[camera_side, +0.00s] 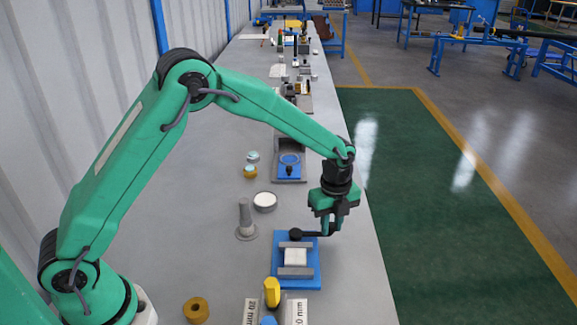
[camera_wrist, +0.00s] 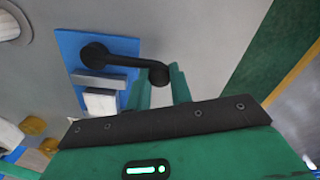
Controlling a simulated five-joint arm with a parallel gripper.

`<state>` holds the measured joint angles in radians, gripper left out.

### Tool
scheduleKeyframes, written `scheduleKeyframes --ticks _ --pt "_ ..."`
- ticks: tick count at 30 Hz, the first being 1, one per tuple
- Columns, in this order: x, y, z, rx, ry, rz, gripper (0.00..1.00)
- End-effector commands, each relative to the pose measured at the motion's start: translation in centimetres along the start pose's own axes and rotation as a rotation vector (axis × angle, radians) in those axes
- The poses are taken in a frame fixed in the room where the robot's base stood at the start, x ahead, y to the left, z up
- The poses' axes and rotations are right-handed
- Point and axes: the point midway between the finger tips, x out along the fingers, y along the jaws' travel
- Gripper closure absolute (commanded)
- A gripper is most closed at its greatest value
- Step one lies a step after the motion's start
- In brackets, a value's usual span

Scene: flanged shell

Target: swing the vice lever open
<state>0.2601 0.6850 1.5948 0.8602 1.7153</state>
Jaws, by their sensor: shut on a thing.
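The vice has a blue base plate (camera_side: 312,280) near the right edge of the bench; it also shows in the wrist view (camera_wrist: 68,42). A white block (camera_side: 295,257) sits between its two grey jaws (camera_side: 295,271). The black vice lever (camera_side: 309,234) has a round hub at the back of the plate and reaches right, past the plate's edge. In the wrist view the lever (camera_wrist: 126,60) ends in a round knob between my green fingers. My gripper (camera_side: 330,230) points down and is shut on the lever at this knob end.
A grey flanged post (camera_side: 245,217) and a round dish (camera_side: 265,201) stand left of and behind the vice. A yellow peg (camera_side: 272,292) stands in front, beside labelled blocks. A brass ring (camera_side: 196,309) lies front left. The bench's right edge is close to my gripper.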

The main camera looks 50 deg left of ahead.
Motion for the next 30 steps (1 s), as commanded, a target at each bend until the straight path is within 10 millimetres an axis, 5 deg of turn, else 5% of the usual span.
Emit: scheduleKeyframes --ticks 8,9,12,30 --pt "-0.3 0.0 -0.2 0.007 0.000 0.001 1.00" --pt "-0.3 0.0 -0.2 0.007 0.000 0.001 0.77" --pt "-0.3 0.0 -0.2 0.006 0.000 0.001 0.57" --pt "-1.8 0.0 -0.1 0.003 0.000 0.000 0.56"
